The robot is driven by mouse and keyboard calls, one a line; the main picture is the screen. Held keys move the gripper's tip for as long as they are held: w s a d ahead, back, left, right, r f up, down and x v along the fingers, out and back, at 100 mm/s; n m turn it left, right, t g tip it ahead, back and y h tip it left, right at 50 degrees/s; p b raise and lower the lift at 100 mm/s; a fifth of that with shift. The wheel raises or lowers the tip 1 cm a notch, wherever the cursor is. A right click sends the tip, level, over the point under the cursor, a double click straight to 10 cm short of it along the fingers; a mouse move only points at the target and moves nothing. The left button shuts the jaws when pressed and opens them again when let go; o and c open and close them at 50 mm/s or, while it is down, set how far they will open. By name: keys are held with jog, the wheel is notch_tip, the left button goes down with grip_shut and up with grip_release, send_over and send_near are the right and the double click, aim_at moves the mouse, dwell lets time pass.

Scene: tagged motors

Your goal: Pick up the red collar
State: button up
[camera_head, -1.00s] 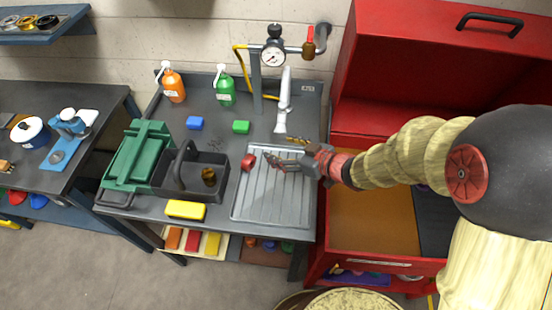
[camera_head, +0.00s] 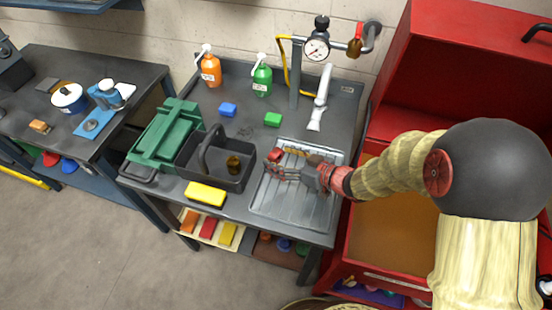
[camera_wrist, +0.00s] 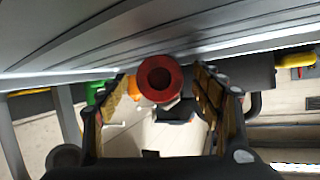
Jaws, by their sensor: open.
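The red collar (camera_head: 274,155) is a short red ring at the left edge of the grey ribbed drain board (camera_head: 262,205) on the workbench. In the wrist view the collar (camera_wrist: 160,79) shows its round dark hole toward the camera, between my two fingers. My gripper (camera_head: 280,161) is open, low over the board, reaching in from the right with its fingertips at the collar. In the wrist view the gripper (camera_wrist: 163,90) has visible space between the fingers and the collar. Whether either finger touches it cannot be told.
A dark tote (camera_head: 217,182) with a brown jar stands just left of the board, beside a green toolbox (camera_head: 165,137). A yellow block (camera_head: 205,194) lies in front. Blue (camera_head: 228,110) and green (camera_head: 272,119) blocks lie behind. A pipe with a gauge (camera_head: 316,49) rises at the back.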

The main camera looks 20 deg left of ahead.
jog(key=shift+a, duration=0.25)
jog(key=shift+c, duration=1.3)
jog(key=c, duration=1.2)
jog(key=shift+c, duration=1.1)
jog(key=shift+r, duration=0.15)
